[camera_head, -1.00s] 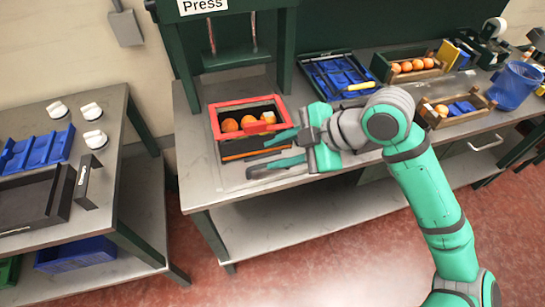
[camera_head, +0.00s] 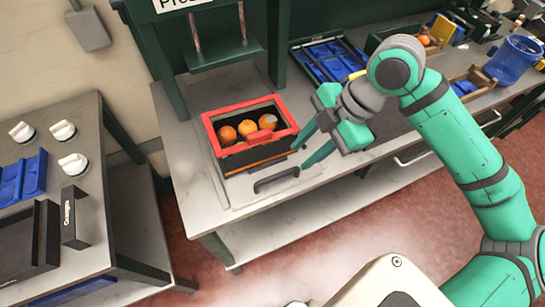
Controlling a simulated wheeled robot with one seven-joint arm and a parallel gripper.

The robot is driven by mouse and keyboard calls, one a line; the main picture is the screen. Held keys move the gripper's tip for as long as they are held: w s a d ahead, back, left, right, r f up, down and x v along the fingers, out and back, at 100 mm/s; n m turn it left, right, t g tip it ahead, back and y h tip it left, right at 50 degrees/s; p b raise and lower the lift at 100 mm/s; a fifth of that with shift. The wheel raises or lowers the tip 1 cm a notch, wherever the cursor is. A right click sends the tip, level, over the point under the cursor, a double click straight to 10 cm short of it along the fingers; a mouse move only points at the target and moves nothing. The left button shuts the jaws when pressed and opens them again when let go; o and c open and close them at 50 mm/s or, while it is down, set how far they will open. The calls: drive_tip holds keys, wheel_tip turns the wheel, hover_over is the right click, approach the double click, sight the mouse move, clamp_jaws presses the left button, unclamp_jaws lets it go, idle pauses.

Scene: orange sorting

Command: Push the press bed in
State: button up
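The press (camera_head: 222,50) is a dark green frame at the back of the bench, with a sign on top and a green plate on two rods. The press bed (camera_head: 225,190) is a pale flat slab that lies out in front of the press, with a dark bar handle (camera_head: 276,180) at its front edge. A dark crate with a red rim (camera_head: 222,113) stands on the bed and holds several oranges (camera_head: 248,127). My gripper (camera_head: 303,153) is open and empty, just right of the crate's front corner and above and right of the handle, apart from the handle.
A blue tray (camera_head: 335,62), wooden crates and a blue basket (camera_head: 512,60) stand on the bench's right. Red floor is clear in front.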

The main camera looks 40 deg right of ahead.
sight(279, 174)
drive_tip(key=x, duration=1)
drive_tip(key=shift+w+a+f, duration=0.15)
drive_tip(key=shift+w+f, duration=0.1)
drive_tip(key=shift+f, duration=0.05)
clamp_jaws()
